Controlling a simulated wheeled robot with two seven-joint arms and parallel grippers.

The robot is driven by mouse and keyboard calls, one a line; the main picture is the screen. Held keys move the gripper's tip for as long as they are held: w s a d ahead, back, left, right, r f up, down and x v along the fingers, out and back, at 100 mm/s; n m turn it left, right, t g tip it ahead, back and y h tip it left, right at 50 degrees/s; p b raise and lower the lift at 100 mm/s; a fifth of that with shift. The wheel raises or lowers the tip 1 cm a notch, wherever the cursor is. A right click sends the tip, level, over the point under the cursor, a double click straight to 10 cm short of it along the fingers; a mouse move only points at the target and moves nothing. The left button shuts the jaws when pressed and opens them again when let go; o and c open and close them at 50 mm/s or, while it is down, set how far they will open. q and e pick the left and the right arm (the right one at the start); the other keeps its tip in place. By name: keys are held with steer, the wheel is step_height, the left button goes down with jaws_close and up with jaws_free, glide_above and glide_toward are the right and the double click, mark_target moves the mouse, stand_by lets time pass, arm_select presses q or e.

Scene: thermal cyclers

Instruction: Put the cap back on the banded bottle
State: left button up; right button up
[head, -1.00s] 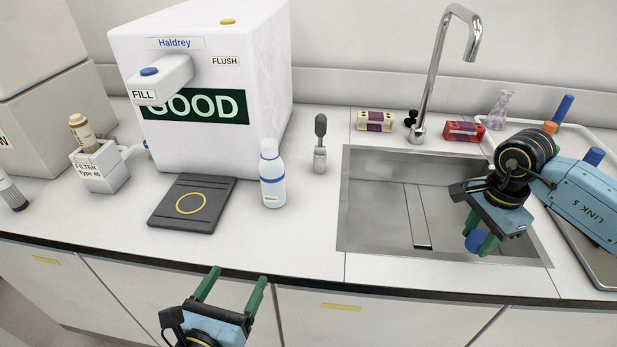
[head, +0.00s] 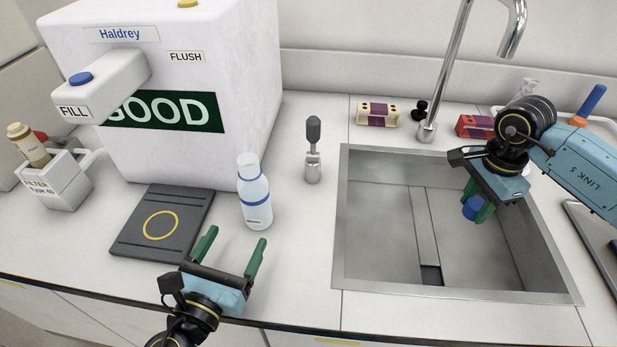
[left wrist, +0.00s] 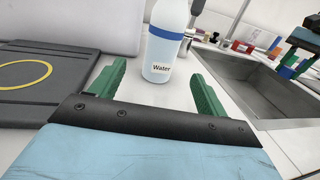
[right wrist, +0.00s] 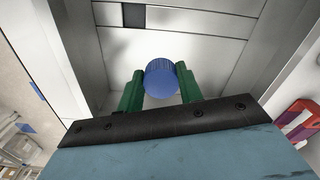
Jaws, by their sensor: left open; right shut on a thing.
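The banded bottle (head: 255,196) stands upright on the counter, translucent with a blue band and a label. In the left wrist view the bottle (left wrist: 163,50) stands ahead of and between the finger lines, its label reading "Water" and its top cut off. My left gripper (head: 234,250) is open and empty, at the counter's front edge, short of the bottle. My right gripper (head: 478,207) is shut on the blue cap (head: 471,208) and holds it above the sink. The cap also shows between the fingers in the right wrist view (right wrist: 161,79).
A dark pad with a yellow ring (head: 165,222) lies left of the bottle, before the white machine (head: 170,60). A grey-handled tool (head: 313,150) stands to the right. The sink (head: 385,240) and tap (head: 450,75) are farther right, with coloured racks (head: 378,113) behind.

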mark_target(250, 214)
arm_select(q)
steer(key=shift+s+r, duration=0.1)
steer(key=shift+s, duration=0.2)
arm_select(e)
steer(key=shift+s+r, duration=0.1)
steer(key=shift+s, duration=0.15)
arm_select(q)
steer(key=shift+w, duration=0.1)
steer(key=w, duration=0.3)
steer(key=w+d+p, duration=0.1)
steer(key=w, duration=0.2)
steer(key=shift+w+d, duration=0.15)
steer(key=shift+w, duration=0.2)
arm_select(e)
steer(key=shift+r, duration=0.55)
arm_select(q)
steer(key=shift+w+d+r+p, duration=0.1)
steer(key=shift+w+d, duration=0.1)
steer(key=shift+w, duration=0.65)
steer(key=shift+w+d+r+p, duration=0.1)
steer(key=shift+w+d+p, duration=0.1)
steer(key=shift+w, duration=0.65)
steer(key=shift+w+d+p, duration=0.1)
steer(key=shift+w+d, duration=0.1)
steer(key=shift+w, duration=0.65)
arm_select(e)
steer(key=shift+r, duration=0.25)
arm_select(q)
steer(key=shift+c, duration=0.3)
